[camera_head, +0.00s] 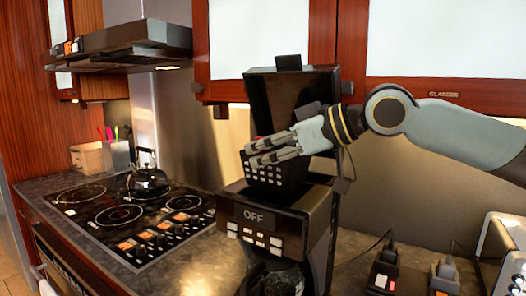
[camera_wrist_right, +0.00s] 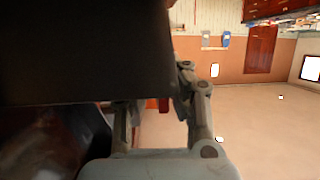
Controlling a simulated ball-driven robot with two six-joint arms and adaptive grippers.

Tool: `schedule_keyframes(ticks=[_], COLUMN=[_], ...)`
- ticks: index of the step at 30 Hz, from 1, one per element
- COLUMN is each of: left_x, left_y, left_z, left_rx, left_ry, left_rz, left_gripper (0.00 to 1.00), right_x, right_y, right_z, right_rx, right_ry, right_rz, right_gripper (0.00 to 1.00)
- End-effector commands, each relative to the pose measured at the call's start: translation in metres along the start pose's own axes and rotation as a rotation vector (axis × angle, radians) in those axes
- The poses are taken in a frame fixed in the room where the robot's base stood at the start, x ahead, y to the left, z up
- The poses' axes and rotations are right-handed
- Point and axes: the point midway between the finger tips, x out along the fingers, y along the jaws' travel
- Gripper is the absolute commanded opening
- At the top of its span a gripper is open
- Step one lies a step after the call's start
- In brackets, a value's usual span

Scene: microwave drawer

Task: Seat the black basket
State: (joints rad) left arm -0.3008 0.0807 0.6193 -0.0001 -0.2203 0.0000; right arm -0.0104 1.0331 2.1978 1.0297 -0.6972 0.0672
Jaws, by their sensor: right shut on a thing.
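The black basket (camera_head: 264,175) has small light rectangles on its face. It sits in the opening of the black coffee machine (camera_head: 290,92), just above the panel marked OFF. My right gripper (camera_head: 252,154) comes in from the right, with its fingers level across the basket's upper front, and is shut on it. The fingers partly hide the basket, so I cannot tell whether it is fully seated. In the right wrist view a large dark surface (camera_wrist_right: 80,50) covers the upper left and hides part of my right fingers (camera_wrist_right: 160,105). My left gripper is out of view.
A dark carafe (camera_head: 275,278) stands below the machine's panel. A cooktop (camera_head: 135,215) with a kettle (camera_head: 147,180) lies to the left. Cabinets (camera_head: 440,92) hang above my arm. Small black devices (camera_head: 385,268) and a metal appliance (camera_head: 500,255) stand at right.

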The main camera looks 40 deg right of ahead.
Motion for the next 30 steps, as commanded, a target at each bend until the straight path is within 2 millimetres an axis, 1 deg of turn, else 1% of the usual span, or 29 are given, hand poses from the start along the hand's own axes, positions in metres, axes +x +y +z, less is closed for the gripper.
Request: schedule_keyframes(ticks=[8, 30], left_x=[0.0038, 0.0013], left_y=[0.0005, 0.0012], left_z=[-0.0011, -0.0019], left_rx=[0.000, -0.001], left_ry=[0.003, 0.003], left_rz=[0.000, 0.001], left_gripper=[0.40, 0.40], right_x=[0.0015, 0.0006], right_y=[0.0005, 0.0004], right_z=[-0.0006, -0.0005], right_rx=[-0.010, -0.014], right_ry=[0.002, 0.001], right_rz=[-0.022, -0.037], right_gripper=[0.00, 0.00])
